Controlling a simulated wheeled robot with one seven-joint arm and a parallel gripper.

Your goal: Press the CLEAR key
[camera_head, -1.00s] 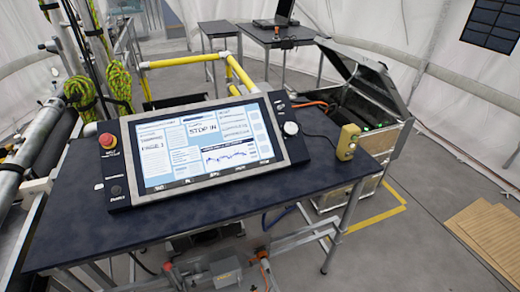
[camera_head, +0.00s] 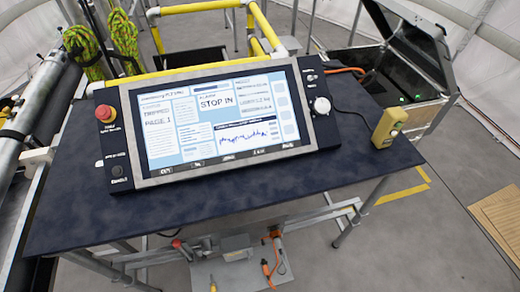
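A control console (camera_head: 135,110) with a large lit screen (camera_head: 205,128) lies tilted on a dark table (camera_head: 250,185). The screen shows "STOP IN" and a graph panel. A row of small dark labelled keys (camera_head: 228,157) runs along the bezel below the screen. Their labels are too small to read surely, so I cannot tell which one is CLEAR. A red emergency-stop button (camera_head: 104,114) is at the console's upper left, and a round white knob (camera_head: 321,105) is at its right. My gripper is not in view.
A yellow handheld box (camera_head: 389,126) stands on the table's right side, with a cable running to the console. Yellow railings (camera_head: 190,9) rise behind the table. An open metal case (camera_head: 415,75) stands at the right. The table strip in front of the console is clear.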

